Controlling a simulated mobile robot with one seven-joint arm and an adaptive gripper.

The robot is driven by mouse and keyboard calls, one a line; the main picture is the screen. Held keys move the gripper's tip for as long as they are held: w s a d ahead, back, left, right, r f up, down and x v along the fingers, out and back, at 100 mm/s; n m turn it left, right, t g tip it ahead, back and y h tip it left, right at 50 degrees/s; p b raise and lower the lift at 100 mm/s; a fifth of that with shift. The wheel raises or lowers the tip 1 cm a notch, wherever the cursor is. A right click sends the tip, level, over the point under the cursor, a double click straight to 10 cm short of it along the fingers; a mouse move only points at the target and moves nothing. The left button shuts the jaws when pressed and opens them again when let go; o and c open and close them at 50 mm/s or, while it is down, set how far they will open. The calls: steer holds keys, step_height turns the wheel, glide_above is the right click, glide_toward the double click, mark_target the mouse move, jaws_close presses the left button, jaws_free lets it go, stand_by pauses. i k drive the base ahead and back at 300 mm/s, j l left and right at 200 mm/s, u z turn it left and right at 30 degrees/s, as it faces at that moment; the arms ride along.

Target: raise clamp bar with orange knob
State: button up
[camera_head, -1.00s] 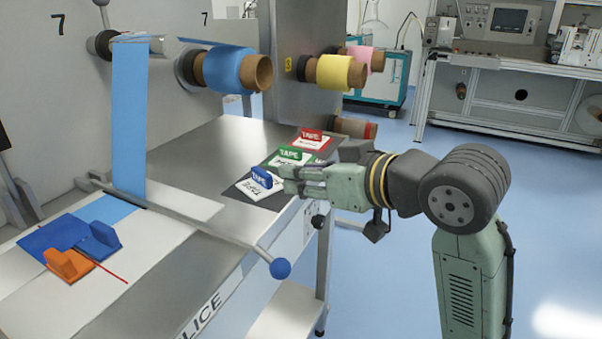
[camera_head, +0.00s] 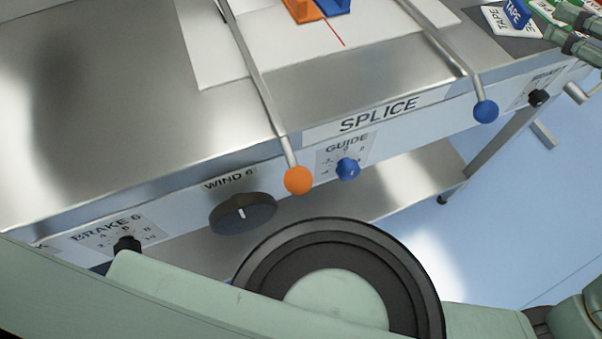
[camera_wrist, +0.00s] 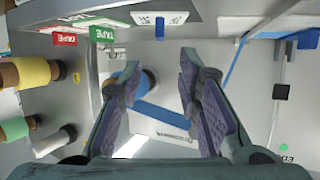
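The clamp bar (camera_head: 257,85) with the orange knob (camera_head: 299,180) is a thin metal rod across the splice table. Its knob hangs past the table's front edge, left of the SPLICE label. A second clamp bar (camera_head: 440,40) with a blue knob (camera_head: 486,111) lies to the right. My gripper (camera_head: 570,30) shows only partly at the upper right edge, beside the tape cards and far from the orange knob. In the wrist view my gripper (camera_wrist: 160,68) has its fingers apart with nothing between them. I cannot make out the orange knob there.
The front panel carries a black WIND dial (camera_head: 243,213), a blue GUIDE knob (camera_head: 348,169) and a black BRAKE knob (camera_head: 127,246). Orange (camera_head: 302,10) and blue (camera_head: 333,5) blocks sit on the white splice plate. Bare metal table (camera_head: 110,110) lies left of the orange-knob bar.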

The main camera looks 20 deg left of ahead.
mark_target(298, 179)
steer(key=k+j+u, duration=0.15)
steer(key=k+u, duration=0.15)
steer(key=k, duration=0.2)
steer(key=k+j+u, duration=0.3)
steer(key=k, duration=0.2)
